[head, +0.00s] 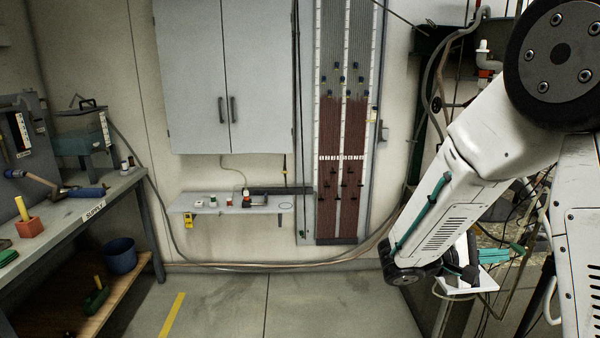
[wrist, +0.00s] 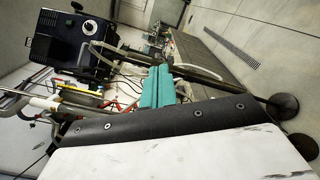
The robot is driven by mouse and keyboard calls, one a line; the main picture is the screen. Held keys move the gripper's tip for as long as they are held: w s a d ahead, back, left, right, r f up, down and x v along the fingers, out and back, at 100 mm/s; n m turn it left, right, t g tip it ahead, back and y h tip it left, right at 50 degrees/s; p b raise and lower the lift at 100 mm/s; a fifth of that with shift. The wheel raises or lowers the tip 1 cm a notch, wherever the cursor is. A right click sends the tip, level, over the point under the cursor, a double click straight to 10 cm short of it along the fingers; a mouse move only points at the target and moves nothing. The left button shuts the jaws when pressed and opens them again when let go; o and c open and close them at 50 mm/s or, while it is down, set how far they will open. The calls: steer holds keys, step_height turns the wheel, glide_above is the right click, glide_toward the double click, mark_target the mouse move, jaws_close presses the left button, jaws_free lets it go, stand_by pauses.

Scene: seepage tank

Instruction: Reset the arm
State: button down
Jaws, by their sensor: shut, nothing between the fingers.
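My arm comes in from the right of the head view and folds downward, its white links in front of the right side of the room. My gripper (wrist: 158,88) shows its two teal fingers side by side and closed in the wrist view, with nothing between them. In the head view the gripper (head: 494,255) is partly hidden behind my arm, low on the right, near a small white surface. A white and black part fills the bottom of the wrist view, close to the fingers.
A workbench (head: 88,208) with tools stands at the left, a blue bucket (head: 121,255) on its lower shelf. A wall shelf (head: 230,204) hangs under a grey cabinet (head: 190,75), beside a tall tube panel (head: 340,190). Hoses and cables crowd the right. The middle floor (head: 260,305) is clear.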

steer(key=s+a+f+m+g+y, duration=0.25)
steer(key=s+g+y, duration=0.4)
steer(key=s, duration=0.75)
steer(key=s+a+r+m+t+y, duration=0.4)
steer(key=s+a+r+t+y, duration=0.3)
steer(key=s+a+y, duration=0.3)
steer(key=shift+a+r+y, duration=0.45)
steer(key=shift+a+y, duration=0.05)
steer(key=shift+y, duration=0.25)
